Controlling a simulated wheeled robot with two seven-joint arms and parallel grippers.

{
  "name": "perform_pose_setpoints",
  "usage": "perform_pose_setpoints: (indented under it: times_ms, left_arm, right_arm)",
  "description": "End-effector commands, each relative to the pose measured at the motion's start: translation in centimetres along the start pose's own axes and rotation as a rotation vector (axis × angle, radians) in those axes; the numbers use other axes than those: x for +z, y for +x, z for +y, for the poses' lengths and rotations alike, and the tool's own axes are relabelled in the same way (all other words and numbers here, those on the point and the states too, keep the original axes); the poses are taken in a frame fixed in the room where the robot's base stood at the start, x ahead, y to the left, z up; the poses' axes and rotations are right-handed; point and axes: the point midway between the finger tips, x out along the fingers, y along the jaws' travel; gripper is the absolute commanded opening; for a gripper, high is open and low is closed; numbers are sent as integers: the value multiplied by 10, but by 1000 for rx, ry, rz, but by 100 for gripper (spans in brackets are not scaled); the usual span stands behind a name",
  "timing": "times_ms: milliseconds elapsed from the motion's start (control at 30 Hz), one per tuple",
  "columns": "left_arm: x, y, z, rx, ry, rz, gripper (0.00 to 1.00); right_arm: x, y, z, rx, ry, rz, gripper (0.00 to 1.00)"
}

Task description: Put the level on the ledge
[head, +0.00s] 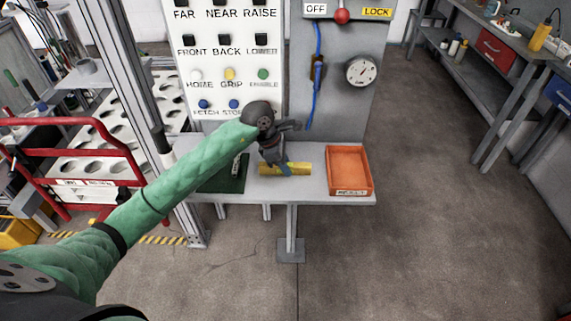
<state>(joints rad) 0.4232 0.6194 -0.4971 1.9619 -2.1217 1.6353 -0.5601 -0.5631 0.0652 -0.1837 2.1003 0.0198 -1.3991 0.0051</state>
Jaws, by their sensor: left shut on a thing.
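The level (298,169) is a short yellow bar lying along the grey ledge (310,186), or just above it; I cannot tell whether it touches. My left gripper (285,168) reaches over it from the left and is shut on it, near its middle. The gripper hides part of the level. My green left arm crosses the picture from lower left to the ledge. My right gripper is not in view.
An orange tray (349,172) stands on the ledge's right end, and a dark green mat (230,177) lies at its left. Behind is a button panel (222,55) and a grey panel with a gauge (362,70). A red cart (75,165) stands at left. Floor at right is clear.

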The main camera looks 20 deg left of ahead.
Motion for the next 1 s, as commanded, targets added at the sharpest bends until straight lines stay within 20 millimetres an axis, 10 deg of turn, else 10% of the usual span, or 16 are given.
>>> perform_pose_setpoints:
  times_ms: [400, 433, 533, 1000]
  left_arm:
    - [-1, 2, 0, 0, 0, 0, 0]
    - [-1, 1, 0, 0, 0, 0, 25]
    - [-1, 1, 0, 0, 0, 0, 43]
    - [0, -1, 0, 0, 0, 0, 43]
  right_arm:
    - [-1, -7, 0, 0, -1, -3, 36]
    - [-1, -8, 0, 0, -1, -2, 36]
    - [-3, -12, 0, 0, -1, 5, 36]
    - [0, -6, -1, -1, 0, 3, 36]
